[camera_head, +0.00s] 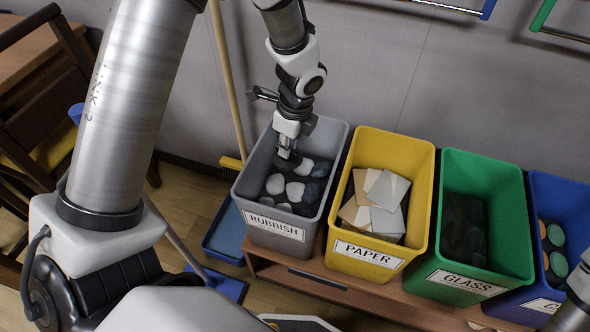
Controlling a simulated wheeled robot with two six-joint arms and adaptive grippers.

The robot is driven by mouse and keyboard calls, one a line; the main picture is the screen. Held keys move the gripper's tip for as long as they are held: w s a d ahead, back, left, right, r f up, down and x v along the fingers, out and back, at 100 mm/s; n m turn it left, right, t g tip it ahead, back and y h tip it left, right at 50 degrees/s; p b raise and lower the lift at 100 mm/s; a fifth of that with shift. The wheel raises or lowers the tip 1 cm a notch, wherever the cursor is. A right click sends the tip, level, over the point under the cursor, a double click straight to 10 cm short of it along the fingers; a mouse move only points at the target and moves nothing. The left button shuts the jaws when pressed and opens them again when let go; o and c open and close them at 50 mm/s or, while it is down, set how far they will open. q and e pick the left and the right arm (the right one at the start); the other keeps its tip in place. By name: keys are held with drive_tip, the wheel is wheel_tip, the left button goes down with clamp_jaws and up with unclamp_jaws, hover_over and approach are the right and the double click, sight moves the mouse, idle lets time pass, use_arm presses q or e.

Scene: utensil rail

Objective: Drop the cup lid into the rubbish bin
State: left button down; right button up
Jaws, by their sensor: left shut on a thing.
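The grey rubbish bin (268,227), labelled RUBBISH, stands at the left end of the row of bins. Dark and pale lumps (295,191) lie inside it. My left gripper (287,148) points down over the bin's opening, near its back left part. It is shut on a small dark round thing, which I take to be the cup lid (288,161). The lid is low over the lumps; whether it touches them I cannot tell. My right gripper is not in view; only part of an arm of mine shows at the lower right edge.
To the right stand a yellow PAPER bin (364,263), a green GLASS bin (460,285) and a blue bin (530,305) on a wooden bench (320,285). A broom handle (226,85) leans on the wall at left. A wooden chair (35,115) is farther left.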

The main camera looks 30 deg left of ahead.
use_arm(q)
drive_tip(key=c, duration=1.1)
unclamp_jaws()
drive_tip(key=shift+r, duration=0.2)
wheel_tip(320, 180, up, 12)
drive_tip(key=d, duration=0.1)
drive_tip(key=shift+d+f, duration=0.2)
drive_tip(key=shift+d, duration=0.2)
